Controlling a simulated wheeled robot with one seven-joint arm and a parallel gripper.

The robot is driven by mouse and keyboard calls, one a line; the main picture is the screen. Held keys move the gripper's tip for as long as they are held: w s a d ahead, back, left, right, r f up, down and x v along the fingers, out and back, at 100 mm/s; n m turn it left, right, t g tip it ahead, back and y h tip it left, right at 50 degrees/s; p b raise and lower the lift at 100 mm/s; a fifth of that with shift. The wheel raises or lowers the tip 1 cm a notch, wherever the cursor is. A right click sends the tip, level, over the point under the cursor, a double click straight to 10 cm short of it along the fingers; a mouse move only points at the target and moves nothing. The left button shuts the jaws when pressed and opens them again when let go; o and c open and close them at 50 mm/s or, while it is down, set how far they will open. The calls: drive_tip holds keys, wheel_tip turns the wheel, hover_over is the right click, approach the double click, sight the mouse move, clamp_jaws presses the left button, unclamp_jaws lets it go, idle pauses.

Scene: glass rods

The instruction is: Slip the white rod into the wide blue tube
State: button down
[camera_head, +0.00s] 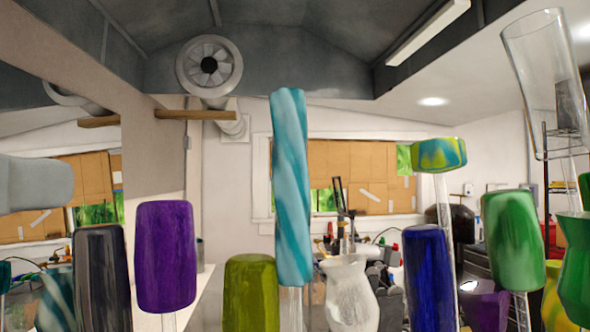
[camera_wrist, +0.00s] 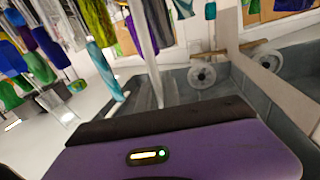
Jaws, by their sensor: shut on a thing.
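A dark blue tube (camera_head: 430,278), wide and streaked, stands upright at right of centre in the head view, its lower end cut off by the frame. A taller, slimmer light-blue twisted tube (camera_head: 292,185) stands on a clear rod at the centre; it also shows in the wrist view (camera_wrist: 103,68). In the wrist view, which is turned over, the white rod (camera_wrist: 145,50) is a long pale bar running down to the dark edge of my gripper (camera_wrist: 160,112). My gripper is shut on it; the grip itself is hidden. The rod looks apart from the tubes.
Purple (camera_head: 166,256), olive (camera_head: 251,292), black (camera_head: 102,278) and green (camera_head: 514,240) glass pieces crowd the front. A white vase-shaped piece (camera_head: 351,293) stands beside the dark blue tube. A tall clear tube (camera_head: 548,85) leans at upper right. Space above the dark blue tube looks open.

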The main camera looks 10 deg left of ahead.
wheel_tip(320, 180, down, 9)
drive_tip(key=b, duration=0.6)
idle(0.4)
drive_tip(key=c, duration=1.4)
unclamp_jaws()
drive_tip(key=shift+c, duration=0.2)
drive_tip(key=shift+s, duration=0.1)
drive_tip(key=s+b, duration=0.1)
drive_tip(key=s, duration=0.6)
drive_tip(key=shift+s, duration=0.35)
drive_tip(key=shift+d, duration=0.1)
